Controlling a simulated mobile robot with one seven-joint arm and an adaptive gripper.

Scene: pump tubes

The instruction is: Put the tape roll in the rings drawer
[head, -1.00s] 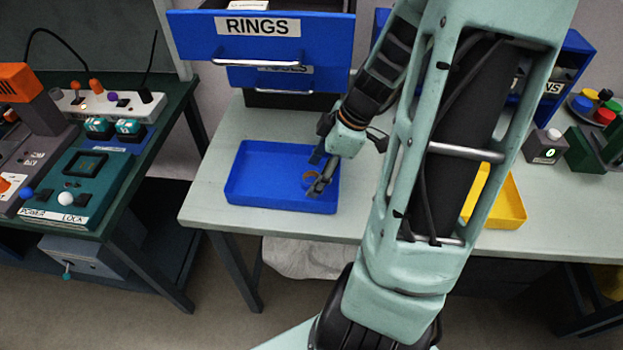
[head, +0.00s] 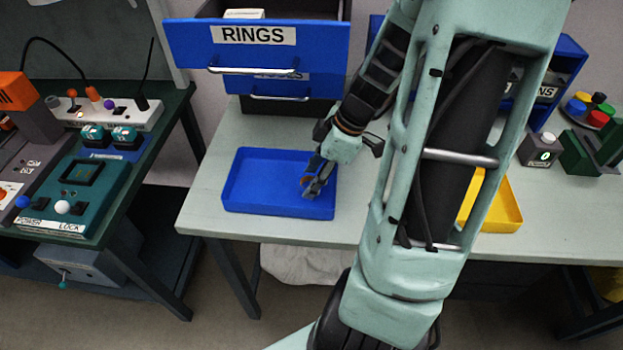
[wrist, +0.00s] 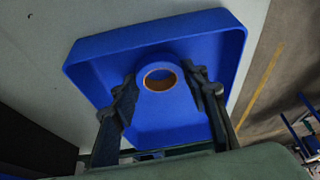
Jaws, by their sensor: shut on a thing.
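The tape roll (wrist: 160,89) shows in the wrist view as a blue roll with a tan inner core. My gripper (wrist: 160,80) is shut on it, one finger at each side. In the head view my gripper (head: 311,189) points down at the right part of the blue tray (head: 245,196); only a little of the roll's tan core shows there. I cannot tell whether the roll touches the tray floor. The rings drawer (head: 190,45), blue with a RINGS label and bar handle, stands pulled out above and behind the tray. A white item (head: 244,14) lies inside it.
A second blue drawer (head: 315,83) sits under the rings drawer. A yellow tray (head: 500,212) is right of my arm, partly hidden by it. A control bench (head: 100,185) stands left, across a gap. Bare table (head: 205,190) surrounds the blue tray.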

